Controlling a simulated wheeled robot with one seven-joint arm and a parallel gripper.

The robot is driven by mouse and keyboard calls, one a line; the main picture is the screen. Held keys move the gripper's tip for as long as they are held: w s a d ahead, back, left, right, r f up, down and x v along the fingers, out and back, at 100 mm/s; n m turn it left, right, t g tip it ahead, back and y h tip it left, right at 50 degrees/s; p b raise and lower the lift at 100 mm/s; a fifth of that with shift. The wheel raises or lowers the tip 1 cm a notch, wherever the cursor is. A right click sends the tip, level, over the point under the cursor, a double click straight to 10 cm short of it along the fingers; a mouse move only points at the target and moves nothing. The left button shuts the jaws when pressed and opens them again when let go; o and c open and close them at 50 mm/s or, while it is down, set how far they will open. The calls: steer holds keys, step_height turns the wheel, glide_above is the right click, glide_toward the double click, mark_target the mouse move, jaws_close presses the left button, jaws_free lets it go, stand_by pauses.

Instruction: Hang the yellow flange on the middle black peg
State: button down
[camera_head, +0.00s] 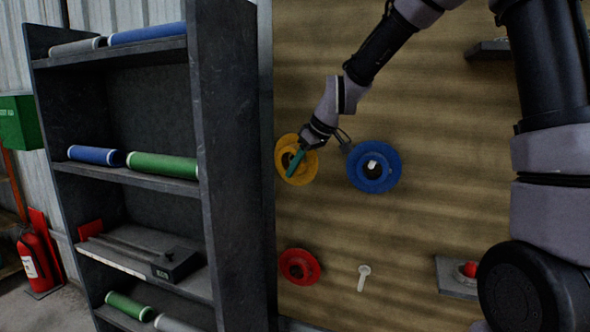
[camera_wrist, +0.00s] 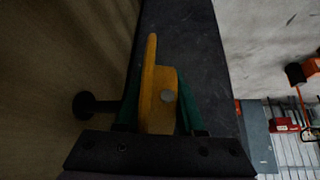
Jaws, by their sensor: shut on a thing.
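The yellow flange (camera_head: 283,153) is in front of the wooden board at the left in the head view, partly covered by my gripper (camera_head: 296,161). In the wrist view the yellow flange (camera_wrist: 151,75) is seen nearly edge-on between the two green fingers of my gripper (camera_wrist: 160,105), which is shut on it. A black peg (camera_wrist: 95,105) stands out from the board to the left of the flange and points towards it. The peg's tip is hidden behind a finger, so I cannot tell whether it enters the flange's hole.
A blue flange (camera_head: 389,183) hangs right of the yellow one. Below are a red flange (camera_head: 312,267) and a white peg (camera_head: 363,277). A dark shelf (camera_head: 232,180) with rolls stands close on the left. A red button box (camera_head: 452,277) is at lower right.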

steer(key=shift+w+d+f, duration=0.15)
steer(key=shift+w+d, duration=0.15)
steer(key=shift+w, duration=0.45)
steer(key=shift+w+d+f, duration=0.15)
steer(key=shift+w+d, duration=0.1)
steer(key=shift+w, duration=0.55)
steer(key=shift+w+d+f, duration=0.15)
steer(key=shift+w+d, duration=0.15)
steer(key=shift+w, duration=0.45)
steer(key=shift+c, duration=2.2)
jaws_free()
steer(key=shift+f, duration=0.15)
